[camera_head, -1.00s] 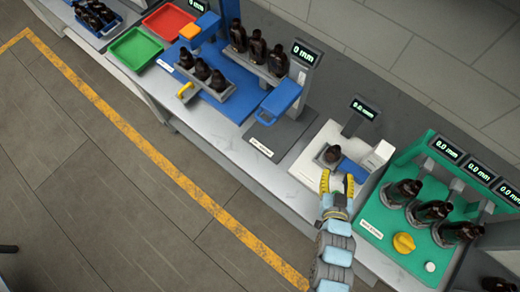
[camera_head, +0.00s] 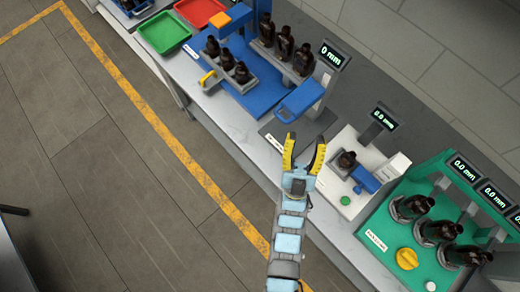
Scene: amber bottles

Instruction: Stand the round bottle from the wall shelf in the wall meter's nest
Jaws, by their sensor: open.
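My gripper (camera_head: 304,143) is open and empty, its two yellow fingers apart over the front of the bench. It is left of the white meter station (camera_head: 327,183), in front of a dark pad. A raised grey shelf (camera_head: 289,68) at the back holds three dark amber bottles (camera_head: 284,43). Which of them is round I cannot tell. Which meter is the wall meter is not clear.
A lower grey rack (camera_head: 229,80) holds three more bottles. A blue overhanging block (camera_head: 301,100) stands behind my gripper. Right is a green station (camera_head: 388,252) with three bottles and a yellow knob (camera_head: 407,258). Green (camera_head: 164,33) and red (camera_head: 201,10) trays sit far left.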

